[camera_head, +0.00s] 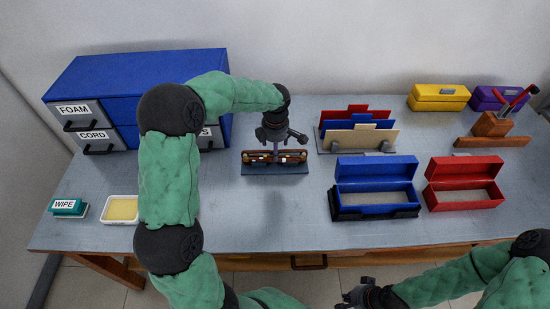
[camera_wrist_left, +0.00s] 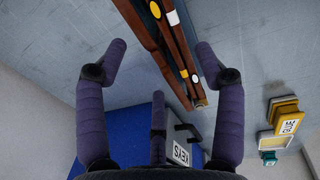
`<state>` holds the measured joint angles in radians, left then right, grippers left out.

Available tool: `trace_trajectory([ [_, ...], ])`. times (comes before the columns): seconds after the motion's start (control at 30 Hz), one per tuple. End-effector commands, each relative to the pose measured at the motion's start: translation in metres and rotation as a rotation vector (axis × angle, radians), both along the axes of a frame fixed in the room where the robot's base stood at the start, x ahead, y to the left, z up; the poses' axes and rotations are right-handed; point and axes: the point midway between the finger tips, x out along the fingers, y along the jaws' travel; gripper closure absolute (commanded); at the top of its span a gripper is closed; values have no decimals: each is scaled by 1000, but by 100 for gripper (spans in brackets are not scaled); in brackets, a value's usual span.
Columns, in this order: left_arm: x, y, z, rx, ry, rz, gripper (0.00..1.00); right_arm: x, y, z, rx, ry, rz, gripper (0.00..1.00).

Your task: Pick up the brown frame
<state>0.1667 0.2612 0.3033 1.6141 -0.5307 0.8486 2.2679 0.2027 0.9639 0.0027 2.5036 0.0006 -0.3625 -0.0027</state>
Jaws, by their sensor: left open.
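The brown frame (camera_head: 292,154) lies across a dark blue rack (camera_head: 275,170) in the middle of the table, with small yellow and white spots along it. In the left wrist view the brown frame (camera_wrist_left: 176,52) runs diagonally between my fingertips, with a second brown bar beside it. My left gripper (camera_head: 274,143) points down over the frame in the head view. In the left wrist view my left gripper (camera_wrist_left: 160,55) is open, its fingers on either side and apart from the frame. My right gripper (camera_head: 358,298) is at the bottom edge, away from the table top; its jaws are unclear.
A blue drawer cabinet (camera_head: 140,72) stands at the back left. A file rack (camera_head: 355,137), an open blue box (camera_head: 375,180) and an open red box (camera_head: 465,180) stand to the right. A yellow pad tray (camera_head: 121,222) lies front left.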

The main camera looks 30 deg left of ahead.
Motion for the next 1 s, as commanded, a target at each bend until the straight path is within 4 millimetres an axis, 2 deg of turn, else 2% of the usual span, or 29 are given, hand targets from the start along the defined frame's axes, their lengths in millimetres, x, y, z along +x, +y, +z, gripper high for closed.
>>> trace_trajectory([
  [0.17,1,1,-10,0,-1,1,31,0,0,-5,0,0,0,100],
  [0.5,5,6,-54,-1,1,0,31,0,0,-25,0,-1,0,100],
  [0.77,6,6,-54,0,-2,0,31,0,0,-24,0,-1,0,100],
  [0.97,6,6,-54,0,-2,0,87,0,0,-24,0,-1,0,100],
  [1.0,6,6,-54,-1,-3,0,89,0,0,-24,0,-1,0,100],
])
